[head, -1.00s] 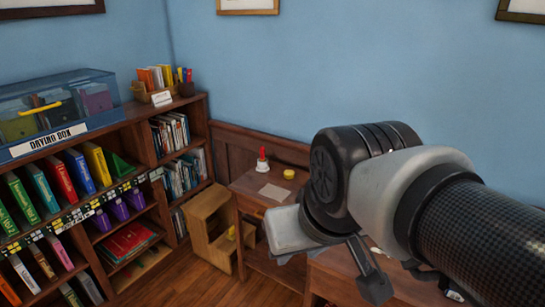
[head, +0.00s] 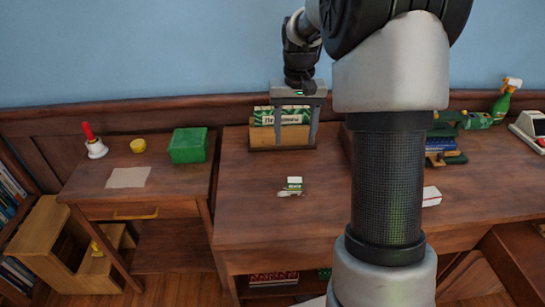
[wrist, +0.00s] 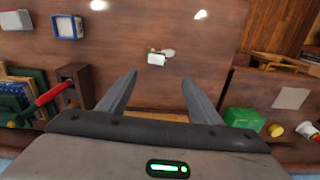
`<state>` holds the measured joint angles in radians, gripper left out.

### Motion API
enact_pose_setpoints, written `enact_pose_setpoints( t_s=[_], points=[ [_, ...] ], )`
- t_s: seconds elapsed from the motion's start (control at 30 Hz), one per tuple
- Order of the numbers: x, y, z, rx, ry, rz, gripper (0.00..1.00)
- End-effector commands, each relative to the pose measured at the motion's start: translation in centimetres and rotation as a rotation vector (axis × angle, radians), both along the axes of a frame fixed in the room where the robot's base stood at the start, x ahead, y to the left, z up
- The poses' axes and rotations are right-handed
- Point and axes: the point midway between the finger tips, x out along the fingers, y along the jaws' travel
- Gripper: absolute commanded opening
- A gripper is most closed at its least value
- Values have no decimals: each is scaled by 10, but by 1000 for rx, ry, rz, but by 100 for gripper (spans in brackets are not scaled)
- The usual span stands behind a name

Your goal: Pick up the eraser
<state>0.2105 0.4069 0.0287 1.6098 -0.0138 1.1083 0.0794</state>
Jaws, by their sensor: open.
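The likely eraser, a small white block with a green band (head: 294,184), lies on the middle desk. In the wrist view the small white block (wrist: 156,59) lies just beyond my fingertips, with a small pale piece touching or close beside it. My gripper (head: 296,140) is open and empty, pointing down, farther back than the block and above the desk. The wrist view shows both fingers (wrist: 160,76) spread apart with nothing between them.
A wooden holder with cards (head: 265,133) stands behind my gripper. A green box (head: 188,145), yellow tin (head: 138,146) and bell (head: 95,147) stand on the left table. A white box with red (head: 432,196) lies right. The desk around the block is mostly clear.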

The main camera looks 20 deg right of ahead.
Motion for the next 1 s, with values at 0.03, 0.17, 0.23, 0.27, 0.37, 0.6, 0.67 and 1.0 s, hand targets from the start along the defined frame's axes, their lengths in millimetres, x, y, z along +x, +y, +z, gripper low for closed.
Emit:
enact_pose_setpoints(
  t_s=[0.03,0.17,0.23,0.27,0.37,0.6,0.67,1.0],
  points=[
    [4,-3,-11,2,9,-5,59],
    [7,-5,-27,5,18,-11,59],
    [7,-5,-40,5,21,-11,59],
    [6,-6,-46,5,21,-11,59],
    [6,-6,-68,5,21,-11,59],
    [6,-5,-117,4,20,-10,59],
    [6,-5,-126,4,19,-10,59],
    [6,-7,-148,5,18,-10,59]
  ],
)
